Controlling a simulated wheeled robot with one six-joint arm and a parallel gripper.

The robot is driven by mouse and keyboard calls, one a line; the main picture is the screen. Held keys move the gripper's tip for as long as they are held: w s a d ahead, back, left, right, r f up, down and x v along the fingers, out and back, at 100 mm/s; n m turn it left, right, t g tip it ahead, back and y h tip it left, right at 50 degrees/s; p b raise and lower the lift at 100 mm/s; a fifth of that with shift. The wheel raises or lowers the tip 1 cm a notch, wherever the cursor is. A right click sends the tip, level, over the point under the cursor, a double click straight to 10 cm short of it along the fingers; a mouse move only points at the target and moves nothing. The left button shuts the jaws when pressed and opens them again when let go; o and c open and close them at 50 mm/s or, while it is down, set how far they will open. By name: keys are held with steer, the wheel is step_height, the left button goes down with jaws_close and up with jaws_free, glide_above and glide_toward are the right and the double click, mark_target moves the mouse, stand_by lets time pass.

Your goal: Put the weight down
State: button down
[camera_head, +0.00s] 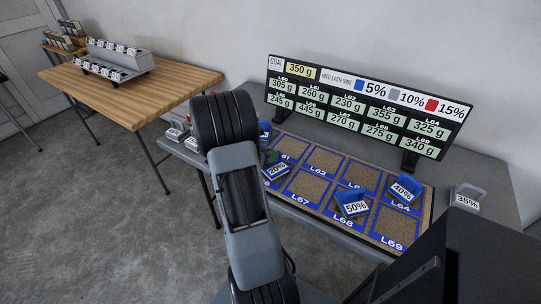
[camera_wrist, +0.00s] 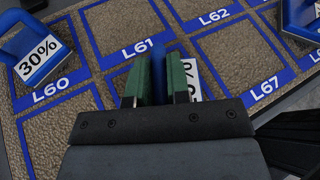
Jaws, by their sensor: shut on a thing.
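My gripper (camera_wrist: 158,78) is shut on a blue weight (camera_wrist: 159,62), with its green fingers on either side. Its white label (camera_wrist: 192,78) is mostly hidden in the wrist view. In the head view, the weight's label reads 20% (camera_head: 277,170), and my arm hides most of my gripper. The weight is at the near-row cell in front of L61 (camera_wrist: 140,48), left of L67 (camera_wrist: 264,90). I cannot tell whether it touches the board. The sign (camera_head: 365,105) shows a goal of 350 g and several gram readings.
A blue 30% weight (camera_wrist: 38,55) sits at L60. A 50% weight (camera_head: 353,204) is at L68 and a 40% weight (camera_head: 404,190) at L64. A grey 35% weight (camera_head: 467,197) stands right of the board. Cells L62 (camera_head: 323,160) and L67 (camera_head: 308,186) look empty.

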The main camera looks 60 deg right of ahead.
steer(key=c, duration=1.1)
jaws_free()
